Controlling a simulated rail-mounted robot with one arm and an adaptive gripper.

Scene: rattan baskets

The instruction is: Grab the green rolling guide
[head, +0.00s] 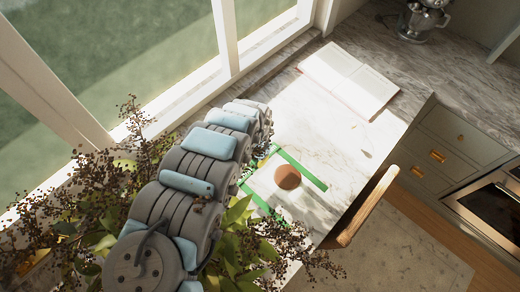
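The green rolling guide (304,171) lies on the marble counter in the head view. It shows as green strips around a pale middle, and its left side is partly covered by my arm and by leaves. A round brown thing (288,177) sits within the strips; I cannot tell whether it is part of the guide. My arm reaches from the lower left to just left and above the guide. My gripper is hidden beyond the arm's far end, so its fingers and their distance from the guide do not show.
A leafy plant with dark berries (240,240) crowds the lower left around my arm. An open book (350,79) lies farther back on the marble counter (330,125). A wooden bar (368,208) runs along the counter's right edge. Windows stand at left.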

